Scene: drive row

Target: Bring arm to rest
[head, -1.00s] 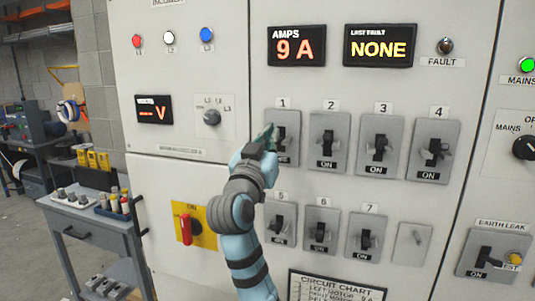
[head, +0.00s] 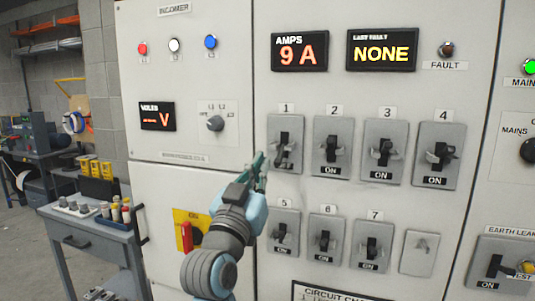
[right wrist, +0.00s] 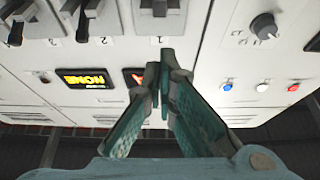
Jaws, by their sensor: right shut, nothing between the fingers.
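My right gripper (head: 262,170) is at the lower left corner of breaker 1 (head: 286,135) in the head view; I cannot tell whether it touches the panel. In the right wrist view its teal fingers (right wrist: 165,62) are together with nothing between them. The right arm rises from the bottom of the head view in front of the white panel. Breakers 2 (head: 333,140), 3 (head: 384,150) and 4 (head: 439,155) show ON labels. My left gripper is not in view.
The white panel (head: 190,85) fills most of the head view. A red handle on a yellow plate (head: 193,216) is left of my forearm. Breakers 5 (head: 283,230), 6 (head: 328,236) and 7 (head: 373,240) are to its right. A grey workbench (head: 85,228) stands at the left.

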